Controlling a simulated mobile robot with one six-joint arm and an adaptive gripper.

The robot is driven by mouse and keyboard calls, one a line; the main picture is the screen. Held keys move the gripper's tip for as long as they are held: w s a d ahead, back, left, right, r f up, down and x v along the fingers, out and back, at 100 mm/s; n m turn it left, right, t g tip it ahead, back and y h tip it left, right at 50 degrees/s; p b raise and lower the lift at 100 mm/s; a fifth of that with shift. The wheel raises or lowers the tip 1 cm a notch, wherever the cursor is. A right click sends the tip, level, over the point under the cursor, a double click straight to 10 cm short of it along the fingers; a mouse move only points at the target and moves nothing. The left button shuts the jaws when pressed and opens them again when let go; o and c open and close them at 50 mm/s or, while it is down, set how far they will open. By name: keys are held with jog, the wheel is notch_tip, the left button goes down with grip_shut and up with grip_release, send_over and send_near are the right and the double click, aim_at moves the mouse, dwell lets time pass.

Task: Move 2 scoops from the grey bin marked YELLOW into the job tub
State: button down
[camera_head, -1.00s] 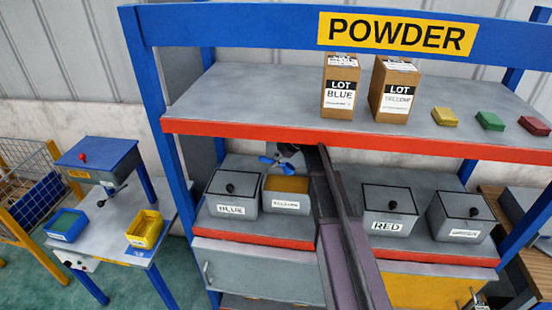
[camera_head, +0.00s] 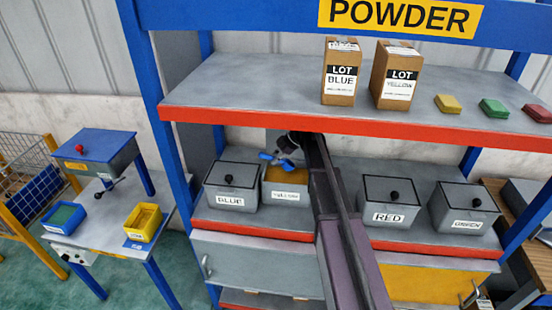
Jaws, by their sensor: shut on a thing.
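The grey bin marked YELLOW (camera_head: 286,195) stands lidless on the lower shelf, with yellow-brown powder (camera_head: 288,176) inside. My gripper (camera_head: 284,155) is over its back part, seen small and partly hidden by dark arm links. It is shut on a small blue thing (camera_head: 269,157), which looks like a scoop. Whether the blue thing touches the powder, or carries any, I cannot tell. On the left table stand a yellow tub (camera_head: 152,227) and a blue tub (camera_head: 53,227) with a green inside. Their labels are too small to read, so I cannot tell which is the job tub.
Lidded grey bins marked BLUE (camera_head: 230,189), RED (camera_head: 390,202) and GREEN (camera_head: 464,208) flank the YELLOW bin and my arm. The upper shelf (camera_head: 240,98) overhangs them, with LOT boxes (camera_head: 339,72) on it. A blue post (camera_head: 160,120) stands between rack and table.

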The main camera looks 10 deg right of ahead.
notch_tip(320, 180, down, 8)
jog(key=d+b, duration=0.1)
jog(key=b, duration=0.6)
dwell(1.0)
notch_tip(320, 180, up, 10)
jog(key=p, duration=1)
jog(key=shift+r, duration=0.1)
dwell(0.6)
